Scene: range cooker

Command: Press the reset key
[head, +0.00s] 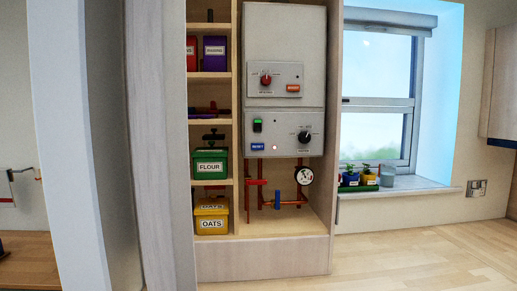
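A small blue key (257,147) with white lettering, which looks like RESET, sits at the lower left of the boiler's lower control panel (284,120). My gripper is not in view, and nothing covers the blue key.
The upper panel has a red knob (266,80) and an orange-red button (293,88). Copper pipes and a gauge (304,175) are below. Shelves on the left hold a FLOUR tin (209,164) and an OATS tin (211,218).

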